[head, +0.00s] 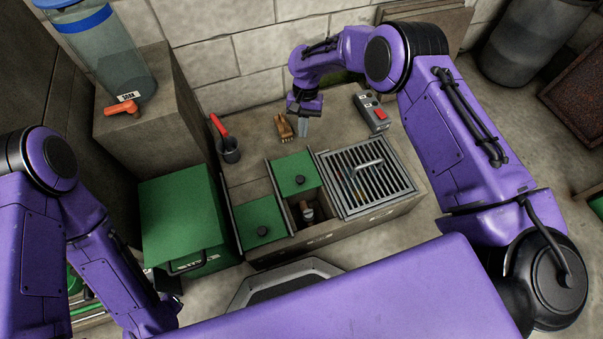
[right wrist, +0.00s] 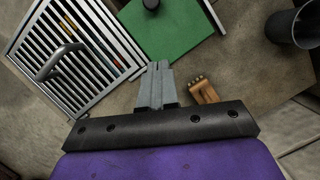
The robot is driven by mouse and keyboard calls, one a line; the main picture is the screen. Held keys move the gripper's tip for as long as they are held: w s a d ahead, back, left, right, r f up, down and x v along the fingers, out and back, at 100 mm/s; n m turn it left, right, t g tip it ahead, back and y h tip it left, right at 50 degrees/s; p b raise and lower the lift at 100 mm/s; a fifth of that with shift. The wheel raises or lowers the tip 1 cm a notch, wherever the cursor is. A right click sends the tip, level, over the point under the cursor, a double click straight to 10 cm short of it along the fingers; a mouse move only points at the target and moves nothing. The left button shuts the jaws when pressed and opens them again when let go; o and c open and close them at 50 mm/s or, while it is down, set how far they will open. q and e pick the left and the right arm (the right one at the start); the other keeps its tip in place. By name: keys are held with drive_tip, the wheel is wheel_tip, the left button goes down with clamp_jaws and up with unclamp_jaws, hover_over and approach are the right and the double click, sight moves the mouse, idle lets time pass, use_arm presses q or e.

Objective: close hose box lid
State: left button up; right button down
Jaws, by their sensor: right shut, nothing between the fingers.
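A green box (head: 180,212) with a dark handle (head: 188,262) at its front edge stands at left centre in the head view. It looks like the hose box. Its green top looks flat, but I cannot tell whether the lid is fully shut. My right gripper (head: 302,126) is well to the right of it, above the back of the stone ledge. In the right wrist view its fingers (right wrist: 155,84) are together and empty. My left arm comes in at the left, and its gripper is out of sight.
The ledge holds two green covers (head: 297,171) with black knobs, an opening between them, a metal grate (head: 367,174), a brush (head: 284,127), a dark cup (head: 229,148) and a switch box (head: 371,110). A blue-banded canister (head: 108,55) stands on the left block.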

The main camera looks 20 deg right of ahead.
drive_tip(key=b, duration=0.3)
approach(301, 173)
drive_tip(key=f, duration=0.1)
drive_tip(key=w+f, duration=0.1)
drive_tip(key=shift+d+f, duration=0.2)
drive_tip(key=shift+f, duration=0.2)
drive_tip(key=s, duration=0.1)
drive_tip(key=s+a+f, duration=0.1)
drive_tip(key=shift+s+a, duration=0.2)
drive_tip(key=shift+s, duration=0.2)
drive_tip(key=shift+s+a+f, duration=0.1)
drive_tip(key=shift+s+a, duration=0.1)
drive_tip(key=shift+s, duration=0.2)
use_arm(q)
wheel_tip(301, 173, down, 4)
drive_tip(key=shift+s+d+r, duration=0.1)
drive_tip(key=shift+s+r, duration=0.05)
drive_tip(key=shift+r, duration=0.1)
drive_tip(key=shift+r, duration=0.1)
use_arm(e)
drive_tip(key=shift+s, duration=0.1)
